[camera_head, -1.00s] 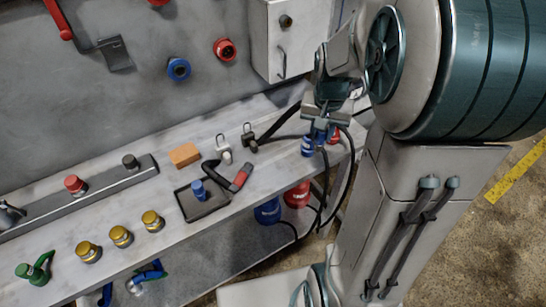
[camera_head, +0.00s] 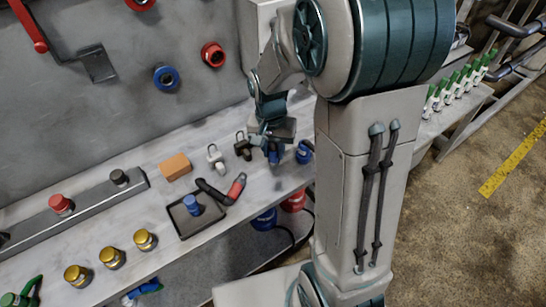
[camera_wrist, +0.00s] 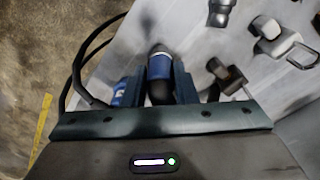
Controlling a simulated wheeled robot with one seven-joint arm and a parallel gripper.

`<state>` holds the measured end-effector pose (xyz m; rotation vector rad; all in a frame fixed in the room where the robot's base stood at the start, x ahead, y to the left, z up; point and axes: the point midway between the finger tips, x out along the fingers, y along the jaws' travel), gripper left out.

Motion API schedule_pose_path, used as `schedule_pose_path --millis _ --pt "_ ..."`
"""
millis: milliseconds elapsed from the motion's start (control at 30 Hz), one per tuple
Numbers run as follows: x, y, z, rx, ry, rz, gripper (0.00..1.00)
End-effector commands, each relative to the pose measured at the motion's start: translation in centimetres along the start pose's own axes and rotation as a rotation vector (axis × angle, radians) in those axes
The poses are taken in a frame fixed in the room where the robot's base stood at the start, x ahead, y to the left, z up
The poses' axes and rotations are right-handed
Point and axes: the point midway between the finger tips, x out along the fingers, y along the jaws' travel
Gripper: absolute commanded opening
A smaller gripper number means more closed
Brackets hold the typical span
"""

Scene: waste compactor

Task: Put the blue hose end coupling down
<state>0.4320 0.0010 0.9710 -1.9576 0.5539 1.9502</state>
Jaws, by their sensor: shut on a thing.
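My gripper (camera_head: 270,140) is over the right part of the grey bench top, partly behind my own arm in the head view. It is shut on the blue hose end coupling (camera_wrist: 158,68), which has a dark end and sits between the fingers in the wrist view. In the head view the held coupling (camera_head: 276,154) shows as a blue patch below the fingers, close to the bench. I cannot tell whether it touches the surface. A second blue coupling (camera_head: 304,152) stands just right of the gripper and shows beside the left finger in the wrist view (camera_wrist: 120,92).
A dark padlock (camera_head: 242,146) and a pale padlock (camera_head: 215,158) stand left of the gripper. An orange block (camera_head: 175,167), a red-and-black handle tool (camera_head: 236,187) and a black tray (camera_head: 184,227) with a blue piece are further left. Dark hoses run at the bench's right end.

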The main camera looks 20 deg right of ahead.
Motion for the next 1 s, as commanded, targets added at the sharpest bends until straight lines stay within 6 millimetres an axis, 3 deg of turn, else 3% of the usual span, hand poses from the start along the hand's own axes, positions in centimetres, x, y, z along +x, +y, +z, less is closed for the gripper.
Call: schedule_pose_path --millis 300,633,667,733,1000 --pt "3.6 -0.2 0.1 0.000 -0.002 0.001 0.02" --pt "4.1 -0.3 0.0 0.000 0.001 -0.001 0.02" --pt "4.1 -0.2 0.0 0.000 0.000 0.000 0.29" --pt "4.1 -0.2 0.0 0.000 0.000 0.000 0.48" --pt "4.0 -0.2 0.0 0.000 0.001 0.000 0.48"
